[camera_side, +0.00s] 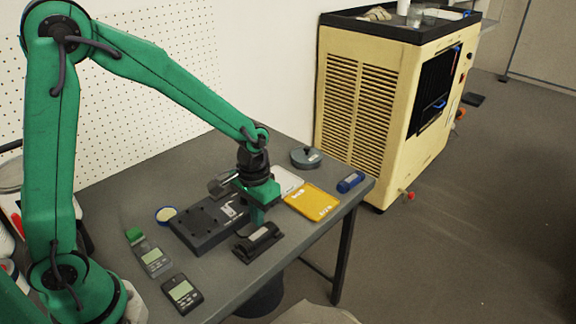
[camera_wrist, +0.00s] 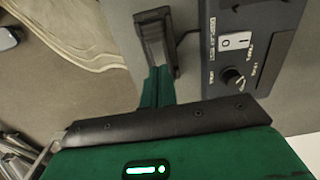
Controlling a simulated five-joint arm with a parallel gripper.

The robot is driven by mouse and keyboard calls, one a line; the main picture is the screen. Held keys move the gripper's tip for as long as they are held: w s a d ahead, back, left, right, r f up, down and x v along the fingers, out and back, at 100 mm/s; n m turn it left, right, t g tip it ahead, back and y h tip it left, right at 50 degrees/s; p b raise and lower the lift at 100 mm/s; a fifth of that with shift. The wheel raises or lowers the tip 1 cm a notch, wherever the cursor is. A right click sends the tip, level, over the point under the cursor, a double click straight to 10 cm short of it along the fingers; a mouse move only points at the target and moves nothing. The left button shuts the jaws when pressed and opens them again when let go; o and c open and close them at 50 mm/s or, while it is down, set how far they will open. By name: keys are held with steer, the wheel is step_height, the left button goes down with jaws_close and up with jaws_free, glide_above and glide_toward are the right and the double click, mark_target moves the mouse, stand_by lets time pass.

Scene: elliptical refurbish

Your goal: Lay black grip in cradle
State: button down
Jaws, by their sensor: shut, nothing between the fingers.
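A black cradle (camera_side: 244,256) stands near the front edge of the grey table, in front of the black test box. A dark rounded piece with a pale label, seemingly the black grip (camera_side: 262,235), appears to lie lengthwise in it. At this size I cannot tell the two apart clearly or how well it is seated. My gripper (camera_side: 257,222) is shut and empty, pointing down just behind and above the cradle. In the wrist view my closed green fingers (camera_wrist: 160,72) overlap the near end of the dark cradle assembly (camera_wrist: 155,35); contact cannot be told.
The black test box (camera_side: 205,228), with a switch and knob (camera_wrist: 233,77), stands close beside my gripper. Two handheld meters (camera_side: 182,293) lie to the left. A yellow pouch (camera_side: 312,201), blue cylinder (camera_side: 350,182) and grey disc (camera_side: 305,157) lie to the right.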

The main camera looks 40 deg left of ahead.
steer(key=shift+r, duration=1.75)
steer(key=shift+r, duration=0.1)
steer(key=s+a+r+t, duration=0.2)
steer(key=s+a+r, duration=0.1)
steer(key=s+r, duration=0.4)
steer(key=s+a+r+t, duration=0.2)
steer(key=s+r+t, duration=0.1)
steer(key=s+r, duration=0.3)
steer(key=shift+s+a+r+t, duration=0.3)
steer(key=shift+s+a+r, duration=0.1)
steer(key=shift+s, duration=0.2)
